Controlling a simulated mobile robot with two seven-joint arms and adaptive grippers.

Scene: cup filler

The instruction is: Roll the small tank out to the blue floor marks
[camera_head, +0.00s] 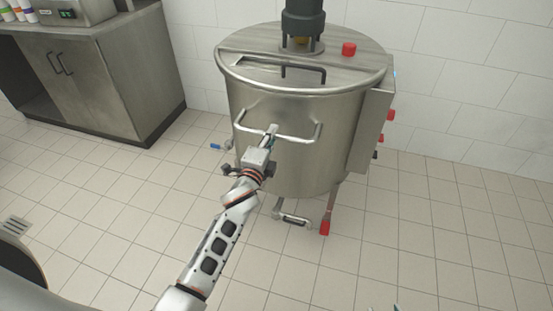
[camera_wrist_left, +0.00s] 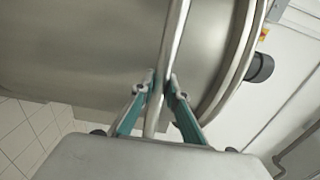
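The steel tank (camera_head: 290,165) stands on legs against the tiled wall, with a flat lid and a dark motor unit on top. A bent bar handle (camera_head: 298,139) sticks out from its front. My left gripper (camera_head: 270,133) is at the middle of this handle. In the left wrist view, the teal fingers close in on both sides of the handle bar (camera_wrist_left: 172,40), apparently touching it. A small teal tip, likely my right gripper (camera_head: 397,308), just shows at the bottom edge; its state is hidden. No blue floor marks show.
A steel cabinet (camera_head: 125,75) with bottles and a device on top stands at the back left. A control box (camera_head: 372,130) with red knobs is on the tank's right side. Tiled floor in front and right is clear.

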